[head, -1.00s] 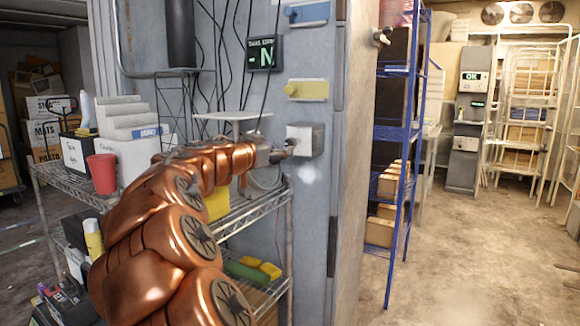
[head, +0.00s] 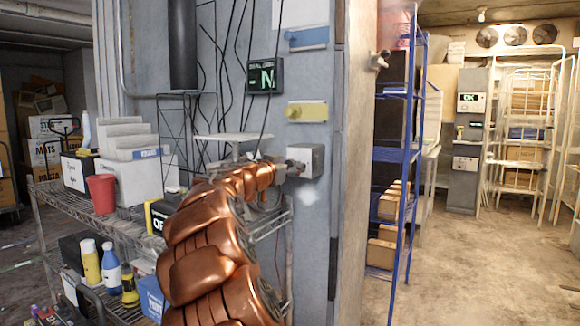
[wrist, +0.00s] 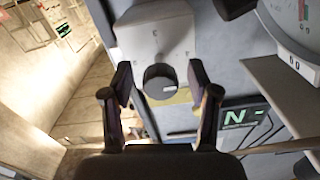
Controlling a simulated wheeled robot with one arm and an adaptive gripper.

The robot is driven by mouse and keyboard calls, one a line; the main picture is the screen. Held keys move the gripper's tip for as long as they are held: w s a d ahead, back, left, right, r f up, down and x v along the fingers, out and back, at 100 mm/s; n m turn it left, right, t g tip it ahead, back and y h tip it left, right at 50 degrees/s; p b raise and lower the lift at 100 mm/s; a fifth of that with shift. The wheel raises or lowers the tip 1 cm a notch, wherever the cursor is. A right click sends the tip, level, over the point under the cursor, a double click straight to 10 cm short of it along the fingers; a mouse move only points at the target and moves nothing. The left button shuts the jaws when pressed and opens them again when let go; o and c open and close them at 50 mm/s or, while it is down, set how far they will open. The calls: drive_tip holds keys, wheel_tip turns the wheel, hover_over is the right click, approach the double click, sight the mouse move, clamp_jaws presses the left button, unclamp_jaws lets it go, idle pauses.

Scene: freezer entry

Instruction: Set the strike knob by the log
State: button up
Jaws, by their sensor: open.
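A dark round knob (wrist: 160,82) with a pale mark on its rim sits on a light grey box (wrist: 155,35) in the wrist view. In the head view the box (head: 310,158) is fixed to the grey wall post, and my gripper hides most of the knob. My gripper (wrist: 160,78) is open, with one finger on each side of the knob and gaps visible. It also shows at the box in the head view (head: 287,168). I cannot tell which item is the log.
A yellow plate with a lever (head: 306,111) and a blue plate (head: 306,38) sit above the box. A wire shelf (head: 130,228) with a red cup (head: 101,193) and bottles stands left. A blue rack (head: 407,155) stands right, with open floor (head: 470,260) beyond.

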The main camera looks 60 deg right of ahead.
clamp_jaws()
idle(0.6)
drive_tip(key=shift+f, duration=0.1)
